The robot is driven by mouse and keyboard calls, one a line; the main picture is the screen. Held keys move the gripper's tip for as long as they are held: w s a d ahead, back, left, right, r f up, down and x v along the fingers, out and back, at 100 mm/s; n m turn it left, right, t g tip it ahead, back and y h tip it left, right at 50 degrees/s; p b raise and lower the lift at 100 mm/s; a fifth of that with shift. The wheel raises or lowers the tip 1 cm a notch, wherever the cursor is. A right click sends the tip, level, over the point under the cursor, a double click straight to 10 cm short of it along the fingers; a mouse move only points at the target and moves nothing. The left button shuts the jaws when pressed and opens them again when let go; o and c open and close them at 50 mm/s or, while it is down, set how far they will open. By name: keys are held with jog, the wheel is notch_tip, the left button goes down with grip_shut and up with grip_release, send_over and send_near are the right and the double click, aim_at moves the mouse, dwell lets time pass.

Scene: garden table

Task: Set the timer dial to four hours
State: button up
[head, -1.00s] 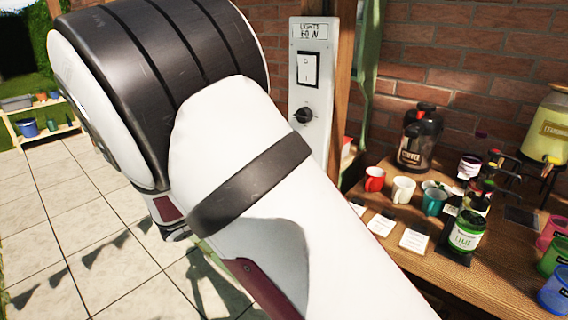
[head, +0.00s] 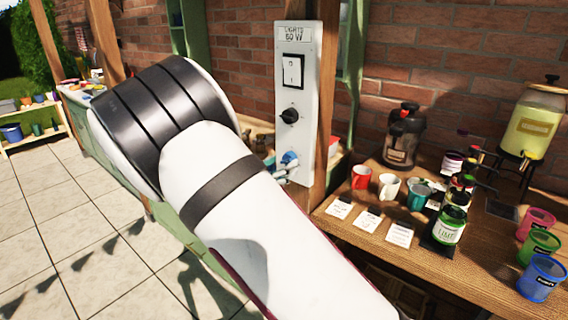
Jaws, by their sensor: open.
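A white control panel (head: 310,95) is fixed to a wooden post in the middle of the head view. It carries a label that seems to read "LIGHTS 60 W", a white rocker switch (head: 292,71) in a black frame, and a round black dial (head: 289,116) below it. The dial's scale and setting are too small to read. A blue round fitting (head: 289,158) with grey parts beside it shows at the panel's lower end. My white arm with dark bands crosses the foreground left of and below the panel.
To the right, a wooden table holds red, white and teal mugs (head: 417,197), paper cards (head: 368,220), a green-labelled jar (head: 449,225), a dark dispenser (head: 402,135), a yellow drink dispenser (head: 534,120) and coloured cups (head: 542,278). Open paving (head: 50,225) lies to the left.

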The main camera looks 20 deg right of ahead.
jog(key=shift+x, duration=1)
jog(key=c, duration=1.2)
jog(key=shift+o, duration=0.3)
